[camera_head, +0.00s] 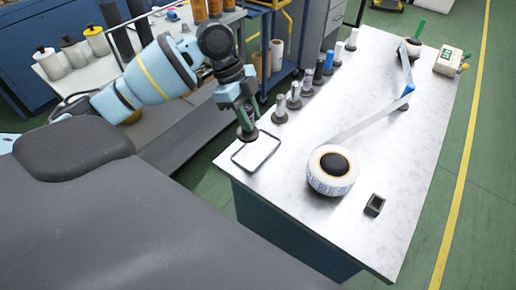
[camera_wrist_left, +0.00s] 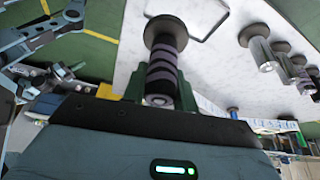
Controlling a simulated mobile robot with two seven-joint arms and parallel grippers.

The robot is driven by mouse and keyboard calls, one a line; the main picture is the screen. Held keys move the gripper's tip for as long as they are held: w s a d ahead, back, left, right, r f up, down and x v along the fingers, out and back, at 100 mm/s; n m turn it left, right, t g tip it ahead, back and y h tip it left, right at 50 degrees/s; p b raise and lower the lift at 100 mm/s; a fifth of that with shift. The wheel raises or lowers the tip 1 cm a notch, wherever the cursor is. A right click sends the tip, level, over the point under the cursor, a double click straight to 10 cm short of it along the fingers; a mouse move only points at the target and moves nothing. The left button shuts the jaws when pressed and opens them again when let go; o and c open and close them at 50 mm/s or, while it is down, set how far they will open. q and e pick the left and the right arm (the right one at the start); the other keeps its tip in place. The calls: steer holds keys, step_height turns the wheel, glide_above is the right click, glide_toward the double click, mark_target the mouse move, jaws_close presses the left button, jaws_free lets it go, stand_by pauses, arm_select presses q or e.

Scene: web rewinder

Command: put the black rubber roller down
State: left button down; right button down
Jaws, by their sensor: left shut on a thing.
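The black rubber roller (camera_wrist_left: 163,70) has dark bands and a round dark end flange. My left gripper (camera_head: 243,112) is shut on it and holds it upright at the near left corner of the table, at the edge of a dark rectangular outline (camera_head: 236,158). In the left wrist view the green jaws of the left gripper (camera_wrist_left: 163,88) stand on both sides of the roller. The flange is close to the table top; I cannot tell if it touches. My right gripper is not seen.
The white table (camera_head: 390,150) bears a row of several rollers, one blue (camera_head: 318,76), along its left edge.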

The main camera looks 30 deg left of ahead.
arm_select(q)
steer(key=shift+r, duration=0.15)
steer(key=shift+f, duration=4.95)
steer(key=c, duration=1.1)
jaws_free()
steer(key=shift+f+b, duration=0.2)
steer(key=shift+b, duration=0.1)
steer(key=v, duration=1.2)
steer(key=shift+s+d+r, duration=0.1)
steer(key=shift+s, duration=0.05)
